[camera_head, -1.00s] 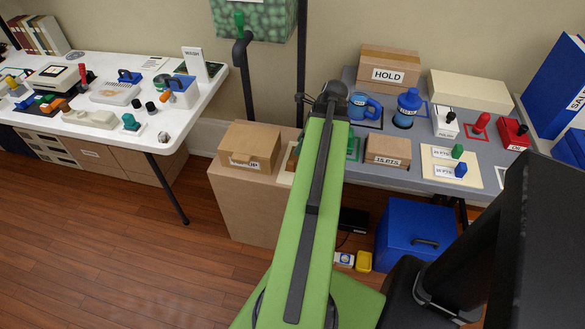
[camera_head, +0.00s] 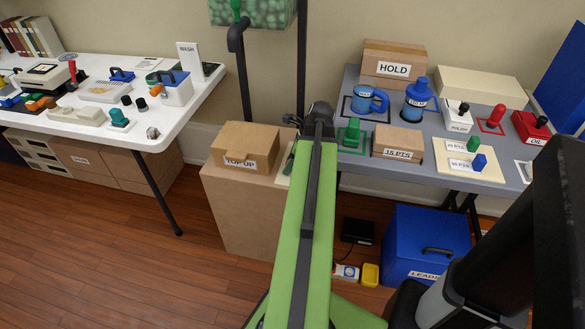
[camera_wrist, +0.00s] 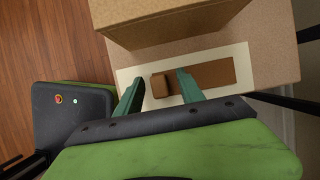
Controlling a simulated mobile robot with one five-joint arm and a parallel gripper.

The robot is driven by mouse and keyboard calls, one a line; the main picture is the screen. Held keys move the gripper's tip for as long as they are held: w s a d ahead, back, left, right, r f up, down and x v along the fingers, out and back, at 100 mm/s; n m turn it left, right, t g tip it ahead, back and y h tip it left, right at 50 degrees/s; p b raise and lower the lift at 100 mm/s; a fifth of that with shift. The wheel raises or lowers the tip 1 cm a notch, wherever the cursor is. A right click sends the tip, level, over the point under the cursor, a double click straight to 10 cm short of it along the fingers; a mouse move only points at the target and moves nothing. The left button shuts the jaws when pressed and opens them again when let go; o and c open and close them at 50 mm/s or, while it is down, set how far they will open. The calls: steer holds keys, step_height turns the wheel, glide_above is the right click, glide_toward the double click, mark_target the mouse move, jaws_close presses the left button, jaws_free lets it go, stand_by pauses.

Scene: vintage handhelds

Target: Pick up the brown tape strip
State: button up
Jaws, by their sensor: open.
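The brown tape strip (camera_wrist: 216,75) lies flat on a cream card, with a raised brown block (camera_wrist: 161,86) at its left end in the wrist view. My gripper (camera_wrist: 159,76) is open, its two teal fingers reaching over the card. In that view one finger is left of the block and the other right of it, covering part of the strip. I cannot tell how high the fingertips are above the card. In the head view my arm hides the strip; only a teal finger of my gripper (camera_head: 291,157) shows beside the arm.
A grey table (camera_head: 436,140) with boxes and bottles stands to the right. A white table (camera_head: 150,135) stands left.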

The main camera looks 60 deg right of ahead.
steer(key=shift+r, duration=0.1)
jaws_close()
step_height(320, 180, up, 10)
steer(key=p, duration=1)
steer(key=shift+r, duration=0.1)
steer(key=shift+r+p, duration=1.95)
steer(key=shift+p, duration=0.15)
step_height(320, 180, up, 5)
steer(key=p, duration=0.5)
steer(key=shift+s, duration=0.15)
